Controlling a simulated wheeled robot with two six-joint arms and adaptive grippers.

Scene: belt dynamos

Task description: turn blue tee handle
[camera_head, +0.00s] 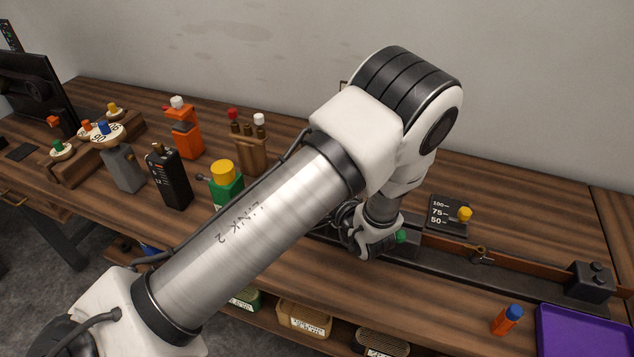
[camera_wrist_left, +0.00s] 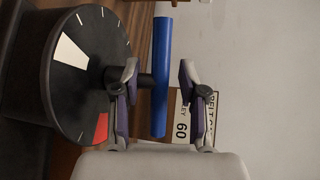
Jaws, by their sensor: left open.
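The blue tee handle (camera_wrist_left: 161,110) shows in the left wrist view as a bar running up and down the picture. Its short dark stem joins a round dark dial (camera_wrist_left: 85,60) with a white and a red mark. My left gripper (camera_wrist_left: 158,76) is open, with one finger on each side of the bar. A gap shows between the bar and the right finger; the left finger lies beside the stem, and I cannot tell whether it touches. In the head view my left gripper is low behind my arm, its fingertips and the tee handle hidden. My right gripper is not in view.
On the wooden bench (camera_head: 535,225) stand a black box with a yellow knob (camera_head: 464,214), a dark rail, a purple tray (camera_head: 585,335) and an orange bottle with a blue cap (camera_head: 507,319). Several devices crowd the left side. A small label (camera_wrist_left: 182,128) is behind the handle.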

